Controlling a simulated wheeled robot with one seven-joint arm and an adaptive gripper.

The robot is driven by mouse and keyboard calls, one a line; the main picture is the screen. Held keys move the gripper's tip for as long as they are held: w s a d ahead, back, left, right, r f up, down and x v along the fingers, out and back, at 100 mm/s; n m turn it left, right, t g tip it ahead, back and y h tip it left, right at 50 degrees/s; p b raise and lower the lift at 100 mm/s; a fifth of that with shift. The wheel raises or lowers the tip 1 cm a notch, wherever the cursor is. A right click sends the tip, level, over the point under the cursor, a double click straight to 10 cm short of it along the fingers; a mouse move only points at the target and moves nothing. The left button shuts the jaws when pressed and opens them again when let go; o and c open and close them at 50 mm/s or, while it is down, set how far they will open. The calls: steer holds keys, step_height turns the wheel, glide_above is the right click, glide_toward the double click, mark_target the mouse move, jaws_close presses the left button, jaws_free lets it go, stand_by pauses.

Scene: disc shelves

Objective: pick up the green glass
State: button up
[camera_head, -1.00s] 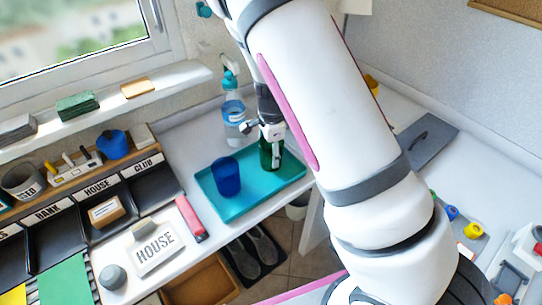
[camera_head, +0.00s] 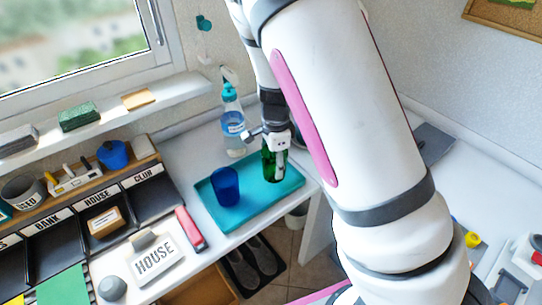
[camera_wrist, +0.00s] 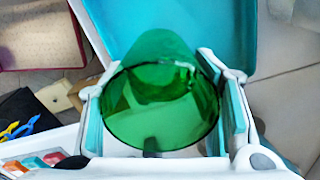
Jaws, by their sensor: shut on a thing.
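The green glass (camera_head: 267,167) is upright at the back right part of the teal tray (camera_head: 245,209). My gripper (camera_head: 276,157) is shut on it from above. In the wrist view the glass (camera_wrist: 160,108) sits between the two fingers of my gripper (camera_wrist: 165,110), with its round rim facing the camera. The tray (camera_wrist: 205,25) shows behind it. I cannot tell whether the glass base touches the tray or is slightly above it. A blue glass (camera_head: 225,187) stands on the tray to the left, apart from the green one.
A clear bottle with a teal pump (camera_head: 233,128) stands behind the tray. A labelled sorter (camera_head: 85,220) fills the left side. The tray's front is clear.

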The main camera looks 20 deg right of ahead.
steer(key=s+r, duration=0.1)
steer(key=s, duration=1.1)
steer(key=shift+s+d, duration=0.15)
steer(key=shift+r, duration=0.1)
